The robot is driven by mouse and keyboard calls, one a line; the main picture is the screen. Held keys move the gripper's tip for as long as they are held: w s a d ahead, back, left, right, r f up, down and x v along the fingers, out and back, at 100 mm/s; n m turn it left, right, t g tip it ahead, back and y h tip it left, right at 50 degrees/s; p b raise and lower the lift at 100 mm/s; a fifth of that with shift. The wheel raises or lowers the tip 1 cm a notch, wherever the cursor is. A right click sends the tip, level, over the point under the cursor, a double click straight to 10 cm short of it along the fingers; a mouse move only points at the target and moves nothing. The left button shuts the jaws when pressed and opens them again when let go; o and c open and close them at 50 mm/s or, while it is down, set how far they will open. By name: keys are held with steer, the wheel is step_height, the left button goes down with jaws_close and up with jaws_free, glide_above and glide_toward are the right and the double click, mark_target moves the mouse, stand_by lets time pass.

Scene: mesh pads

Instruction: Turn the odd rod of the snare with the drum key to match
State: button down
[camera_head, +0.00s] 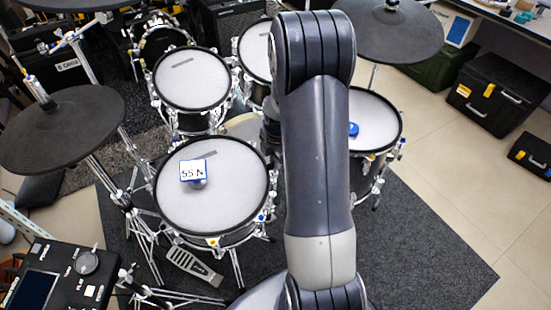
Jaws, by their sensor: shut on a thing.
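The snare appears to be the front drum (232,200), with a pale mesh head and a dark hoop. A small white sign reading "55 N" (192,171) stands on a round grey base on its head. Metal rods and lugs show around its rim, with a yellow mark (213,242) and a blue mark (261,217) at the near edge. I cannot tell which rod is odd. My arm rises just right of this drum and covers the area behind it. My gripper is hidden behind the arm, and no drum key can be made out.
Other mesh drums stand behind (192,78) and to the right (374,122), the right one with a blue object (353,129) on it. Cymbal pads (62,128) flank the kit. A drum module (60,278) is front left. Black cases (505,88) stand right; bare floor lies right.

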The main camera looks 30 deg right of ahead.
steer(key=m, duration=1.3)
steer(key=shift+m+p, duration=0.3)
steer(key=m, duration=1.3)
steer(key=shift+p, duration=0.35)
steer(key=shift+n, duration=0.9)
steer(key=shift+s+r+p, duration=0.15)
steer(key=shift+r+p, duration=0.85)
steer(key=shift+r, duration=0.6)
